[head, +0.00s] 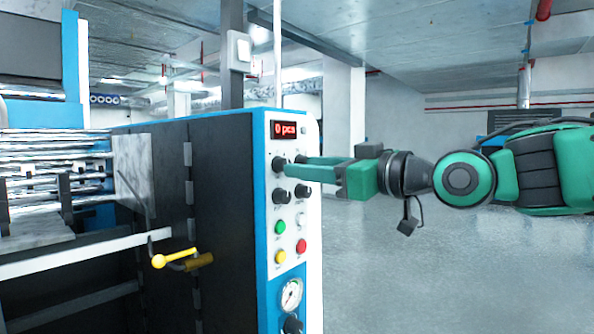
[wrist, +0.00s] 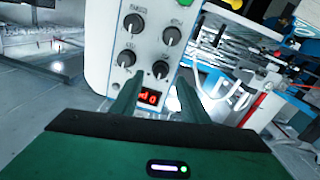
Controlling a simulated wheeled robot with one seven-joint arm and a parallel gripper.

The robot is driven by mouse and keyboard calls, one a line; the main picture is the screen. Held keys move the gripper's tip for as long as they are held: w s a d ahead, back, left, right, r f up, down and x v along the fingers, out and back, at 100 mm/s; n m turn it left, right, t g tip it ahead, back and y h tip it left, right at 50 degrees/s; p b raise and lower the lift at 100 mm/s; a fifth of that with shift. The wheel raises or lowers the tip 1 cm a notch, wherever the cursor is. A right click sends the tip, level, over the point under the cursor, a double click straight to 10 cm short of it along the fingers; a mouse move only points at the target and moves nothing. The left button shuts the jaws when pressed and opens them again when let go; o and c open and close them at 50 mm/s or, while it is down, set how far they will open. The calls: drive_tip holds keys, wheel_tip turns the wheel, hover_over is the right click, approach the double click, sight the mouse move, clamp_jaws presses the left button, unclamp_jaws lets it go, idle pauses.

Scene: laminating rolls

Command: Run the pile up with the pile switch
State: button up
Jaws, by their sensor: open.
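The control panel (head: 288,210) bears several black knobs below a red display. Their labels are too small to read, so I cannot tell which is the pile switch. My gripper (head: 291,167) is open at the upper left knob (head: 279,164), its fingers pointing at the panel. In the wrist view the panel appears upside down, and this knob (wrist: 160,69) lies between the fingertips of my gripper (wrist: 158,80). Whether the fingers touch it is unclear. Another knob (wrist: 127,57) sits beside the left finger. The pile cannot be made out clearly.
The display (head: 284,130) reads 0 pcs. Green (head: 280,228), white, red (head: 301,246) and yellow buttons sit below the knobs, above a gauge (head: 291,295). A yellow-handled lever (head: 160,261) sticks out at the left. The floor right of the machine is clear.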

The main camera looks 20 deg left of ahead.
drive_tip(key=shift+x, duration=2.1)
clamp_jaws()
